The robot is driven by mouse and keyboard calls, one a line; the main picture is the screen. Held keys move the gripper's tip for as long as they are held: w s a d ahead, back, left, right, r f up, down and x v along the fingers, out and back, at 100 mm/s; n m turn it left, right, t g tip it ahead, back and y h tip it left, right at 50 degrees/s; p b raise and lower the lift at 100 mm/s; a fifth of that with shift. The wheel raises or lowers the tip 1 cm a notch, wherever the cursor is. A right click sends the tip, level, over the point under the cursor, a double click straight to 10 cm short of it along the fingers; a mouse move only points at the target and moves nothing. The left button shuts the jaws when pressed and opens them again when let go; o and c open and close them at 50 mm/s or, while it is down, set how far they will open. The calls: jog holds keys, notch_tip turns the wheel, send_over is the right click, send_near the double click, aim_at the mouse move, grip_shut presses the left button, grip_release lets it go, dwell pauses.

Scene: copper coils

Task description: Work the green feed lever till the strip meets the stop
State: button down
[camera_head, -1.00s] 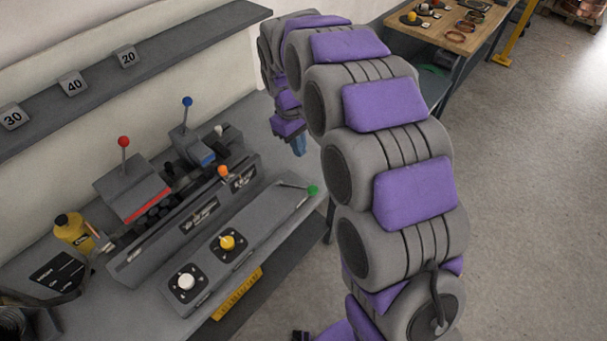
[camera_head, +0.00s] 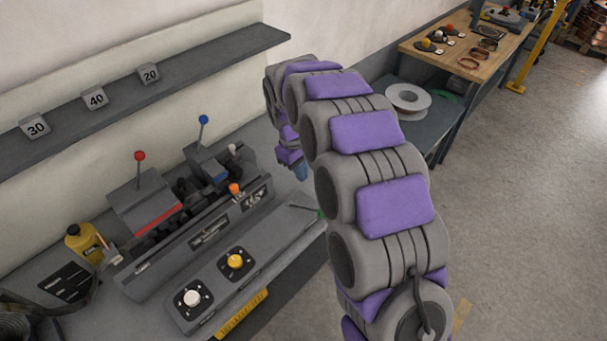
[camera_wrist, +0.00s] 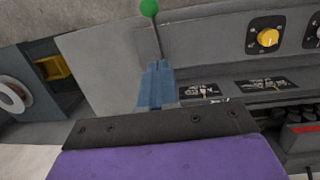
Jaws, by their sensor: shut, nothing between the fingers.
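The green feed lever has a round green knob (camera_wrist: 149,8) on a thin grey rod at the top of the wrist view. In the head view the knob (camera_head: 321,214) sits at the right end of the grey machine front, partly covered by my arm. My gripper (camera_wrist: 157,66) has blue fingers, shut and empty. They lie in line with the rod and cover its lower end; I cannot tell if they touch it. In the head view the gripper (camera_head: 301,172) is above and left of the knob, mostly behind my arm. I cannot make out the strip or the stop.
The machine also carries a red-knobbed lever (camera_head: 140,156), a blue-knobbed lever (camera_head: 203,119), an orange knob (camera_head: 235,189), a yellow dial (camera_head: 236,261) and a white dial (camera_head: 192,298). A white spool (camera_head: 408,98) lies on a shelf behind my arm.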

send_near(316, 211)
jog(key=w+a+f, duration=0.1)
jog(key=a+f, duration=0.1)
jog(key=shift+s+d+f+b, duration=0.35)
jog(key=shift+d+f, duration=0.25)
jog(key=shift+d, duration=0.1)
jog(key=shift+s+d+f+b, duration=0.2)
jog(key=shift+d+f+b, duration=0.1)
jog(key=shift+d+f, duration=0.35)
